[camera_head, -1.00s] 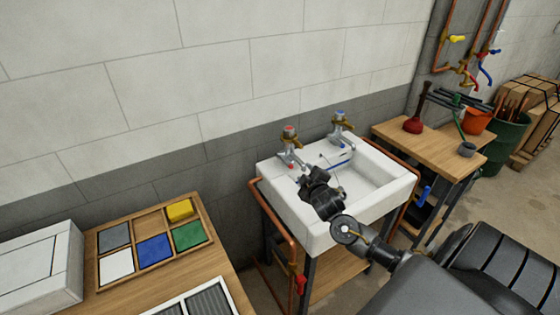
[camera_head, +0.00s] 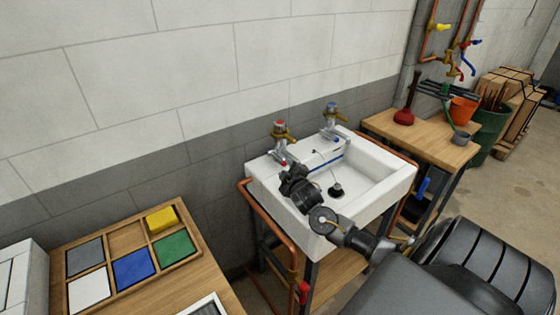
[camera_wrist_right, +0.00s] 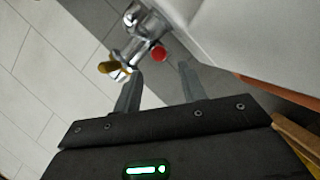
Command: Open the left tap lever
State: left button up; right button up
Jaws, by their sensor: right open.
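The left tap (camera_head: 280,145) stands on the back left corner of the white sink, chrome with a red top. Its brass lever (camera_head: 287,137) sits just under the top. In the right wrist view the tap (camera_wrist_right: 142,38) is ahead of the fingers, with the brass lever (camera_wrist_right: 108,67) at its left and a red spot beside it. My right gripper (camera_wrist_right: 160,82) is open and empty, with its fingers pointing at the tap and apart from the lever. In the head view my right gripper (camera_head: 288,174) is over the sink's left side, in front of the tap. My left gripper is out of view.
The blue-topped right tap (camera_head: 333,120) stands on the sink (camera_head: 258,180). A copper pipe (camera_head: 268,212) runs around the sink's left side. A workbench with a tray of coloured blocks (camera_head: 200,228) is at left. A table with a plunger (camera_head: 405,112) is at right.

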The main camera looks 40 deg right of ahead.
aim_at(280, 160)
jog(key=x, duration=0.8)
jog(key=shift+w+d+f, duration=0.15)
jog(key=shift+w+f, duration=0.05)
jog(key=shift+w, duration=0.1)
grip_shut()
